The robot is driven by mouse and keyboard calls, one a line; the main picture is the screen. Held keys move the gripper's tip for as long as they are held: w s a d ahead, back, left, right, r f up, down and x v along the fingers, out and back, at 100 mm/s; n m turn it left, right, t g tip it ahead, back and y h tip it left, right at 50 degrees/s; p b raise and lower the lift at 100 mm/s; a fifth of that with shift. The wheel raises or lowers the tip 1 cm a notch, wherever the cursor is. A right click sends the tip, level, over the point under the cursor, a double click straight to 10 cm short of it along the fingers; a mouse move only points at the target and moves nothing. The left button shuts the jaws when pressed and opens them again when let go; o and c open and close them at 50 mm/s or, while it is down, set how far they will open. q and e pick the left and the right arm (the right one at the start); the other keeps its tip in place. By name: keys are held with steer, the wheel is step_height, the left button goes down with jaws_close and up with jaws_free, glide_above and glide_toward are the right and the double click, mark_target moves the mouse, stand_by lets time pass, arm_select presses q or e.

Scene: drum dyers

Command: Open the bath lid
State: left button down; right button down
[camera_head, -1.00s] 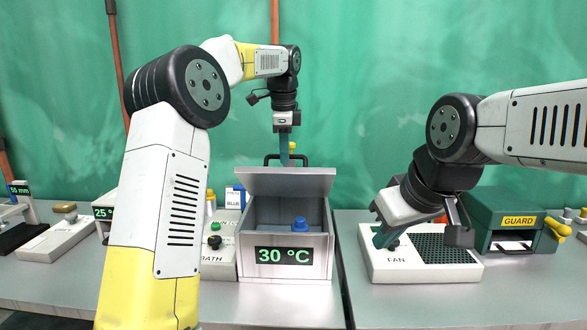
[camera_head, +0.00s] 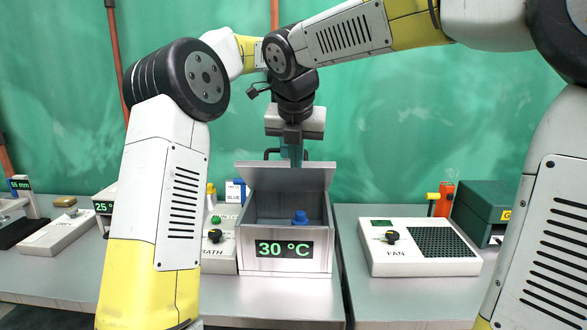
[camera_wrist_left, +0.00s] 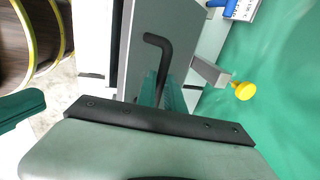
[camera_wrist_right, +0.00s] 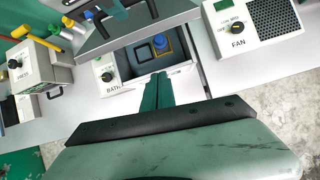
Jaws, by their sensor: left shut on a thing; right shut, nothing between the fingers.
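The steel bath (camera_head: 321,262) stands in the middle and reads 30 °C. Its grey lid (camera_head: 262,177) is raised and tilted up at the back, and the inside shows. The lid's black handle (camera_head: 271,153) is at its top edge.
A blue knobbed object (camera_head: 300,219) is inside the bath. The BATH control box (camera_head: 218,255) stands left of it, the FAN unit (camera_head: 403,262) right, with a green box (camera_head: 478,205) behind. A yellow-knobbed rod (camera_wrist_left: 243,90) is near the handle.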

mark_target(294, 171)
arm_select(q)
steer(key=shift+w+a+f, duration=0.15)
steer(key=shift+a+f, duration=0.05)
arm_select(e)
steer(key=shift+n, duration=0.6)
steer(key=w+f, duration=0.4)
steer(key=w, duration=0.1)
steer(key=w+a+f, duration=0.1)
steer(key=w+f, duration=0.1)
steer(key=shift+w+f, duration=0.1)
steer(key=shift+w, duration=0.2)
steer(key=shift+w+r, duration=0.3)
steer(key=shift+r, duration=0.1)
